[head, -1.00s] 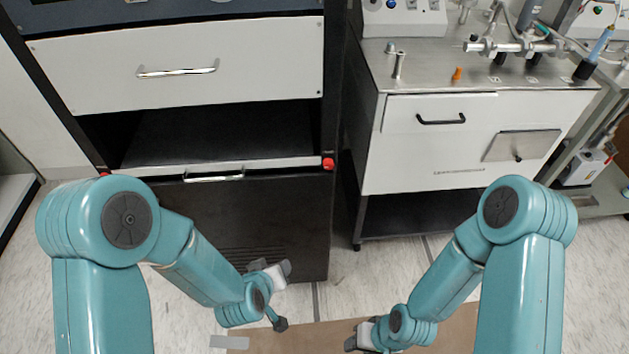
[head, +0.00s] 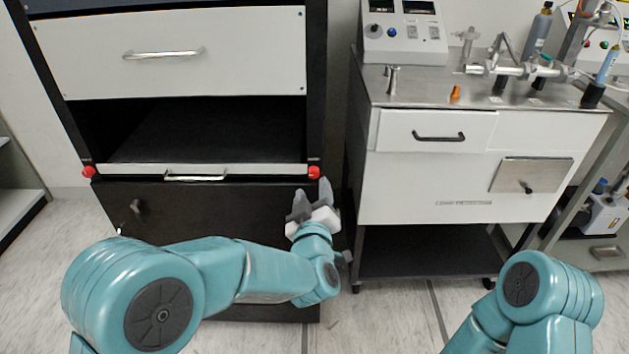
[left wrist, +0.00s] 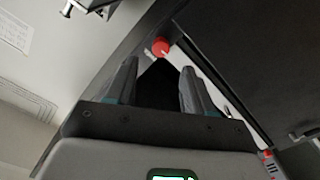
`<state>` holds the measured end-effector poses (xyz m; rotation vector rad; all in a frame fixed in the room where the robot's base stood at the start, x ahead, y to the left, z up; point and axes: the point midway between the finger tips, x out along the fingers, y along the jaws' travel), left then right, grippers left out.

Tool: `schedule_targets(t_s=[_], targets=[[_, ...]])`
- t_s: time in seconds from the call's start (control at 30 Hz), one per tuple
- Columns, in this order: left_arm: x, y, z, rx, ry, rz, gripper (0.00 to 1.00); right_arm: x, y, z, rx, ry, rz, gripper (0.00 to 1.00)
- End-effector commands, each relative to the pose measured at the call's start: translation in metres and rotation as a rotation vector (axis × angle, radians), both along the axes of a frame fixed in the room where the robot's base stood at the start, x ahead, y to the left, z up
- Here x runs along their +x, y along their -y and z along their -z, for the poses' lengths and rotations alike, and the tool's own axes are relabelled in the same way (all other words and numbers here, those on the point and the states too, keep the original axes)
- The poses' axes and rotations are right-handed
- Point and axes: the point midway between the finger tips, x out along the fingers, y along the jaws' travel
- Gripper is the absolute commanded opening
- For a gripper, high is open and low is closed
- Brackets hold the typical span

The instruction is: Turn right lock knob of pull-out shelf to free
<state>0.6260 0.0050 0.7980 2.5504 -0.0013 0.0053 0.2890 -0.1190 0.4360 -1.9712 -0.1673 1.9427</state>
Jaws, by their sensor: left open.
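The pull-out shelf (head: 130,169) is a light front strip with a metal handle (head: 195,177), set in the black cabinet. Its right lock knob (head: 314,172) is red and sits at the right end of the strip. The left lock knob (head: 89,171) is red too, at the left end. My left gripper (head: 312,198) is open and empty, just below the right knob and pointing up at it. In the left wrist view the right knob (left wrist: 160,46) lies beyond the open fingertips (left wrist: 158,70), apart from them. My right gripper is out of view.
A white drawer (head: 170,60) is above the open shelf bay. A black door panel (head: 200,212) with a small knob is below it. To the right stands a steel-topped cart (head: 440,190) with instruments on it. A narrow gap separates the two units.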

Motion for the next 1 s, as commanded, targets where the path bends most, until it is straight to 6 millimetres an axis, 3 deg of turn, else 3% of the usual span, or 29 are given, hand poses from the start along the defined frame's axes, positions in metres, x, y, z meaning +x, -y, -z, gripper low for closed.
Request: schedule_targets(t_s=[0.1,0.3,0.67,0.83,1.0], targets=[[0.025,-0.001,0.001,-0.002,0.001,-0.003,0.53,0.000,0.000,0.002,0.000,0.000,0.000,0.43],[0.047,0.000,0.001,-0.001,-0.002,-0.001,0.53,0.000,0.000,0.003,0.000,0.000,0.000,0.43],[0.051,0.003,0.001,0.000,-0.002,0.001,0.53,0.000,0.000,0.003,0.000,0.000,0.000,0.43],[0.050,0.004,0.001,0.000,-0.002,0.001,0.00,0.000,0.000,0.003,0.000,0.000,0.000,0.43],[0.050,0.003,0.001,0.003,-0.002,0.000,0.00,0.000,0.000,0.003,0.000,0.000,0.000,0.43]])
